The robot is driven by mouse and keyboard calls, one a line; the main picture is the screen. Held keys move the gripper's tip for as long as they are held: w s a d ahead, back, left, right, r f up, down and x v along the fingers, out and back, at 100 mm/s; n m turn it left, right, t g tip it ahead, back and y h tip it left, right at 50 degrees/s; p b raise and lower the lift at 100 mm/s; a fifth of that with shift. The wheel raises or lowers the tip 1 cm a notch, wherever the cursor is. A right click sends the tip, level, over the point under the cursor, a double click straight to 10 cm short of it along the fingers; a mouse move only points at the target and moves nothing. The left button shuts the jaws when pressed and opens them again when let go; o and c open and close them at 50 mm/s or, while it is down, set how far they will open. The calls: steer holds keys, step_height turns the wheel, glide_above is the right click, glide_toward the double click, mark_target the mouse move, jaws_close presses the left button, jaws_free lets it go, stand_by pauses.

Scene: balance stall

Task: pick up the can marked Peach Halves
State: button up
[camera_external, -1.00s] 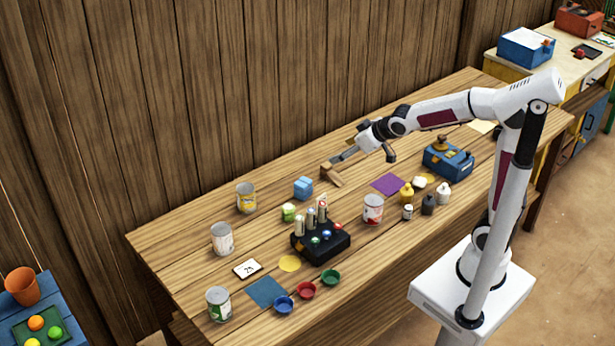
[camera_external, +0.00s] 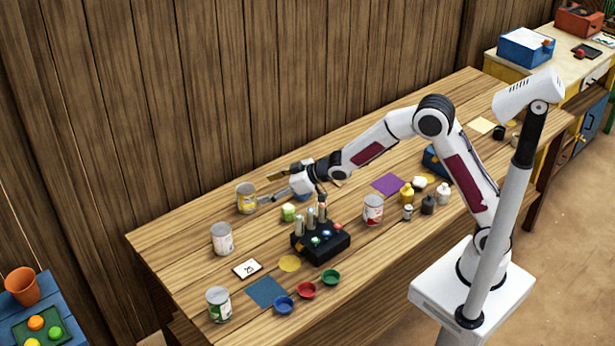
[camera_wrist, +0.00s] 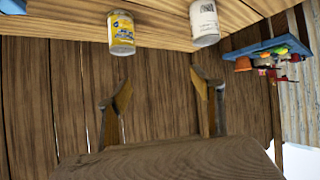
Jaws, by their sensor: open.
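Several cans stand upright on the wooden table. A yellow-labelled can (camera_external: 246,199) is at the back left, and it also shows in the wrist view (camera_wrist: 121,34). A plain whitish can (camera_external: 222,240) is nearer the left edge; in the wrist view it appears to the right (camera_wrist: 204,23). A green-and-white can (camera_external: 218,305) is at the front left, and a red-and-white can (camera_external: 373,211) is near the middle. I cannot read which label says Peach Halves. My gripper (camera_external: 270,189) is open and empty, just right of the yellow-labelled can and apart from it.
A black stand with upright tubes (camera_external: 322,242) stands in front. A numbered card (camera_external: 247,269), a blue mat (camera_external: 266,292) and small coloured cups (camera_external: 306,290) lie toward the front.

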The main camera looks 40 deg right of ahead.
mark_target(222, 234)
steer(key=a+f+n+y, duration=0.1)
steer(key=a+f+y, duration=0.2)
steer(key=a+f, duration=0.7)
steer(key=shift+s+a+f+n, duration=0.2)
steer(key=shift+a+n, duration=0.1)
steer(key=shift+a, duration=0.7)
steer(key=shift+x, duration=1.3)
steer(key=shift+x, duration=2.6)
steer(key=shift+s+a, duration=0.1)
